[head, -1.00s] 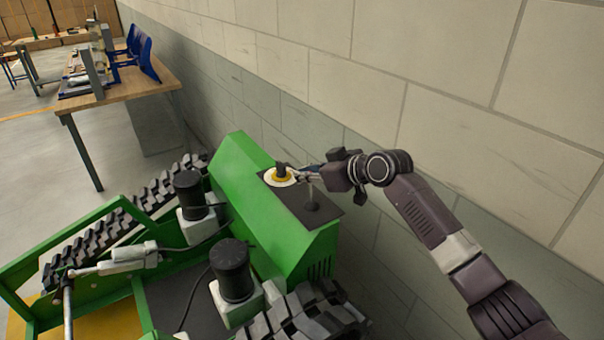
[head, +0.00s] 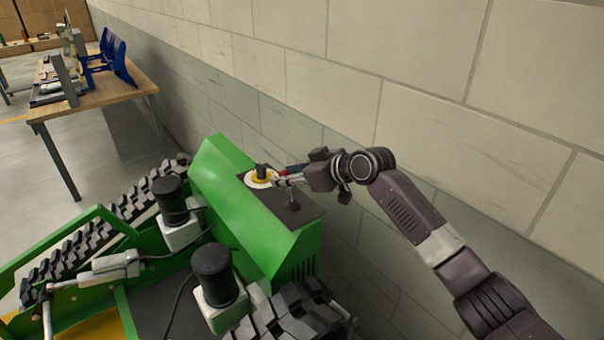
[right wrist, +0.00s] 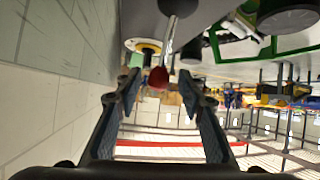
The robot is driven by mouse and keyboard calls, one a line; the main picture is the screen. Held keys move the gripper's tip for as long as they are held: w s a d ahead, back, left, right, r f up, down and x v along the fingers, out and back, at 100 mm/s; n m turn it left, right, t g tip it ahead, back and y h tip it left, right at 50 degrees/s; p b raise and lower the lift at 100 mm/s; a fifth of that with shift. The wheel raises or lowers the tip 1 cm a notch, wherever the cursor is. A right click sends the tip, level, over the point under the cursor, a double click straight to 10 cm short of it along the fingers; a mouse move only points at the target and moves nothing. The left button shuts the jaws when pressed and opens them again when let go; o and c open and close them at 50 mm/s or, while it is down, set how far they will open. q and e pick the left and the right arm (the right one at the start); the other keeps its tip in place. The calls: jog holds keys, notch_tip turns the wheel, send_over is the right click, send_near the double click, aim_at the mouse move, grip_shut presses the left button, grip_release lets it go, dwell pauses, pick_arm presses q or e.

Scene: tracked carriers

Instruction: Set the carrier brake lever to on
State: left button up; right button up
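The brake lever (head: 292,193) stands on the dark panel on top of the green carrier (head: 222,185). It has a black base, a thin metal shaft and a red knob. In the right wrist view, the lever's red knob (right wrist: 158,78) shows between the fingertips, and its shaft runs up to the dark base. My right gripper (head: 285,179) is at the lever's top; in the right wrist view the gripper (right wrist: 160,82) has its fingers apart, with gaps beside the knob. Whether the knob lies fully between the pads in depth is unclear. My left gripper is not in view.
A black knob on a yellow and white disc (head: 262,175) sits just left of the lever on the panel. Black cylinders (head: 214,272) stand on the carrier between its tracks. A block wall (head: 420,100) runs close behind the carrier. A wooden table (head: 95,100) stands at the far left.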

jog(key=v, duration=1.1)
jog(key=shift+d, duration=0.4)
jog(key=shift+s, duration=0.1)
